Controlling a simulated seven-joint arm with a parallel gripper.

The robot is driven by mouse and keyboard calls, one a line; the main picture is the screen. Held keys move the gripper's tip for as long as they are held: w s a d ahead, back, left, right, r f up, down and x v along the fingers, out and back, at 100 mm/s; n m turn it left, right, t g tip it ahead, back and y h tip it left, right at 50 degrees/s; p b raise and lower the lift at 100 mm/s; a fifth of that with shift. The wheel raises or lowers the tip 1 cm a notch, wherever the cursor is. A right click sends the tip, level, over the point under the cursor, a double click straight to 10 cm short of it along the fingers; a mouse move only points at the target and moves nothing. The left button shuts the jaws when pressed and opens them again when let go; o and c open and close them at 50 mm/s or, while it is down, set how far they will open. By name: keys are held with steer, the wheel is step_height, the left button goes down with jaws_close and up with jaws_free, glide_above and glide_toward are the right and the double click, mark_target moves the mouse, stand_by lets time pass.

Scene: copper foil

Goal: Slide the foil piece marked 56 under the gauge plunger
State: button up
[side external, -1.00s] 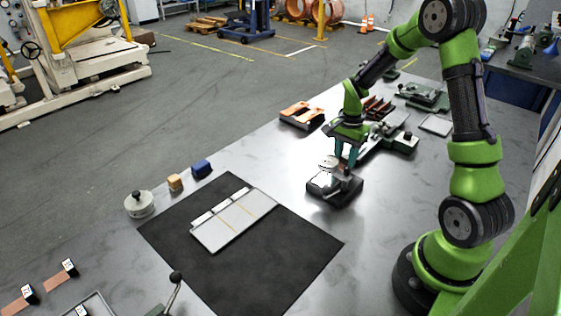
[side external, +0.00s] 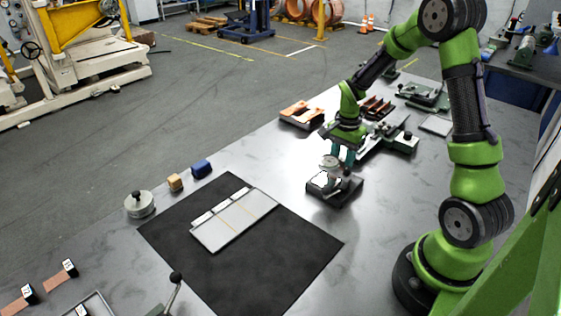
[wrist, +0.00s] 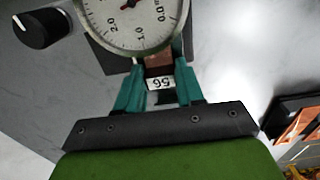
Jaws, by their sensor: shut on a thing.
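The foil piece marked 56 (wrist: 159,82) is between my gripper's teal fingertips in the wrist view; its white label and a strip of copper show. My gripper (wrist: 158,88) is shut on it. The gauge's round dial (wrist: 128,18) is directly beyond the fingers, and the copper end of the foil runs up to the dial's lower edge. The dial hides the plunger, so I cannot tell whether the foil is under it. In the side view my gripper (side external: 344,156) is right at the gauge (side external: 329,162) on its dark base (side external: 347,193). The foil is not discernible there.
A grey tray (side external: 234,228) lies on a black mat (side external: 270,270). Blue (side external: 201,168) and tan (side external: 175,182) blocks and a round lidded weight (side external: 139,204) stand nearby. Other copper pieces (side external: 62,278) lie at lower left. A black knob (wrist: 42,29) is left of the dial.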

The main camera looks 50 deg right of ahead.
steer(key=shift+a, duration=1.75)
stand_by(1.4)
steer(key=shift+f, duration=0.15)
stand_by(0.9)
steer(key=o, duration=0.7)
steer(key=shift+r, duration=1.5)
steer(key=o, duration=0.5)
steer(key=shift+o, duration=0.2)
